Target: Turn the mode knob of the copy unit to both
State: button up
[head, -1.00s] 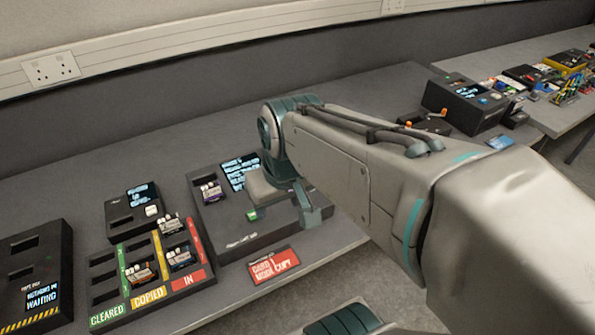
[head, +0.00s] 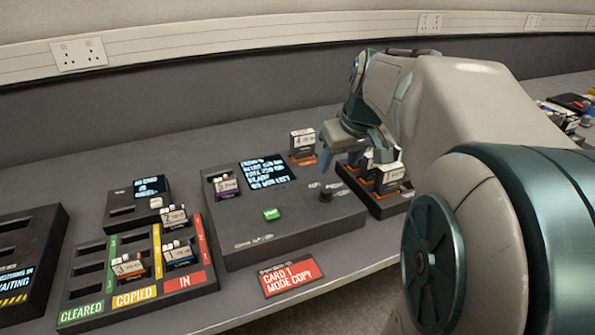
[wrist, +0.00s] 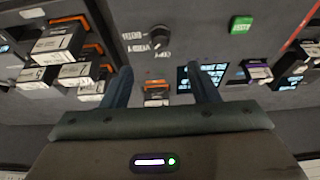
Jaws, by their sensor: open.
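The copy unit (head: 240,240) is a dark sloped box with a lit text screen (head: 266,172), a green button (head: 271,214) and a purple-edged card (head: 227,185) in a slot. Its black round mode knob (head: 326,191) stands at the right of its top, with small labels around it; it also shows in the wrist view (wrist: 159,37). I cannot read clearly which label it points to. My gripper (head: 350,150) is open and empty, above and behind the knob, apart from it. In the wrist view the fingers (wrist: 162,82) are spread, with the knob beyond their tips.
A holder (head: 390,208) with several orange-edged cards stands close at the right of the unit. Another orange-edged card (head: 303,143) stands behind it. A tray (head: 90,312) marked cleared, copied and in is at left. A red sign (head: 290,277) lies in front.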

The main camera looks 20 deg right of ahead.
aim_at(326, 189)
jog(key=b+x, duration=0.1)
jog(key=x, duration=1)
jog(key=shift+f+b, duration=0.3)
jog(key=shift+b, duration=0.1)
jog(key=c, duration=1)
